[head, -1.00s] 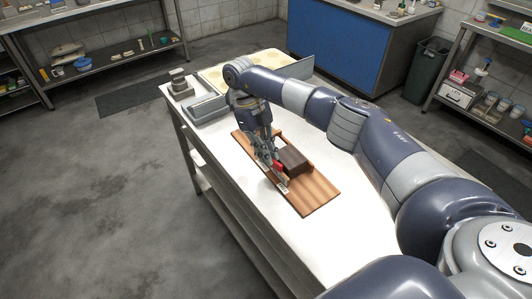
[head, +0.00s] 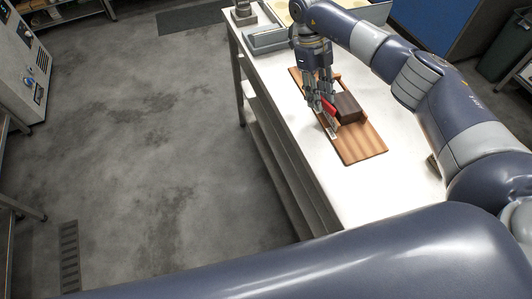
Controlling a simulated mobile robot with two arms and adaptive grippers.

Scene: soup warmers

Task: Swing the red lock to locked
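The red lock (head: 329,107) is a small red piece on a wooden board (head: 362,150), beside a dark brown block (head: 347,106). The board lies on the white-topped table. A small pale plate (head: 332,130) stands at the board's left edge, just in front of the red lock. My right gripper (head: 320,103) points down over the board, with its fingers at the red lock. The fingers partly hide the lock, and I cannot tell whether they grip it or only touch it. My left gripper is out of view.
Grey trays (head: 268,38) and a small metal object (head: 243,14) stand at the table's far end. The table top (head: 400,185) is clear in front of the board. Open grey floor (head: 150,150) lies left of the table. A cabinet (head: 22,65) stands at far left.

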